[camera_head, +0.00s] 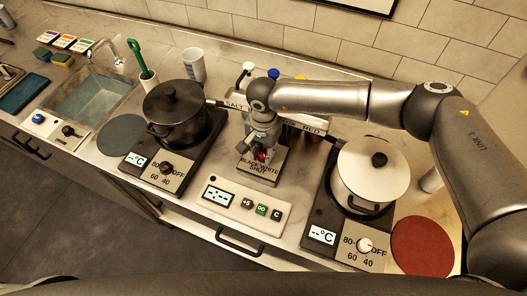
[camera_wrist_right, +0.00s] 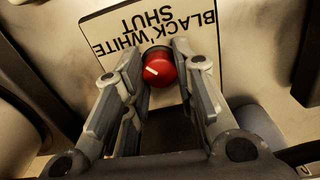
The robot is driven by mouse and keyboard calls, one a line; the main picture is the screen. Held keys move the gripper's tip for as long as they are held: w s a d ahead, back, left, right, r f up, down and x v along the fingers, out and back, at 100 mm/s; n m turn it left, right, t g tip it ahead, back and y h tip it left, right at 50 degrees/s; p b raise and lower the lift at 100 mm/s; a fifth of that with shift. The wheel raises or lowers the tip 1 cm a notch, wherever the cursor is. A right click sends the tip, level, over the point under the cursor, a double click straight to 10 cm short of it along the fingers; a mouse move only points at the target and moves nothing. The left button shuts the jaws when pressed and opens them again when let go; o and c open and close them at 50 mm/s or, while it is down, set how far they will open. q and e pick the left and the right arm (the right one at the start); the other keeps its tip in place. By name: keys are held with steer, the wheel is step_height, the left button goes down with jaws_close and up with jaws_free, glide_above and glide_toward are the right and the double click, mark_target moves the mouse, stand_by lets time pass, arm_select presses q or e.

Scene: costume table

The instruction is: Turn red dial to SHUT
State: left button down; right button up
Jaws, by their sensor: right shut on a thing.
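The red dial (camera_head: 262,155) sits on a pale plate (camera_head: 258,173) lettered BLACK, WHITE and SHUT, at the middle of the counter. In the right wrist view the round red dial (camera_wrist_right: 163,68) has a short white mark, which points to the left in that view, and the lettering on the plate (camera_wrist_right: 122,40) is upside down. My right gripper (camera_wrist_right: 160,76) is shut on the dial, with one finger on each side of it. In the head view the right gripper (camera_head: 260,148) reaches down over the dial and partly hides it. My left gripper is not in view.
A black pot (camera_head: 177,113) stands on a hob to the left, a white pot (camera_head: 372,175) on a hob to the right. A timer panel (camera_head: 241,208) lies in front of the plate. My right arm passes above the RED-labelled area and the white pot.

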mark_target(263, 153)
steer(key=m+b, duration=0.1)
steer(key=b, duration=0.1)
steer(key=m+b, duration=0.2)
steer(key=b, duration=0.1)
steer(key=m+b, duration=0.2)
steer(key=shift+f+b, duration=0.3)
steer(key=shift+r+m+b, duration=0.15)
steer(key=shift+m+b, duration=0.6)
steer(key=shift+r+m+b, duration=0.15)
steer(key=shift+m+b, duration=0.55)
steer(key=shift+m, duration=0.05)
steer(key=o, duration=1.1)
steer(key=shift+c, duration=0.2)
step_height(263, 153, up, 12)
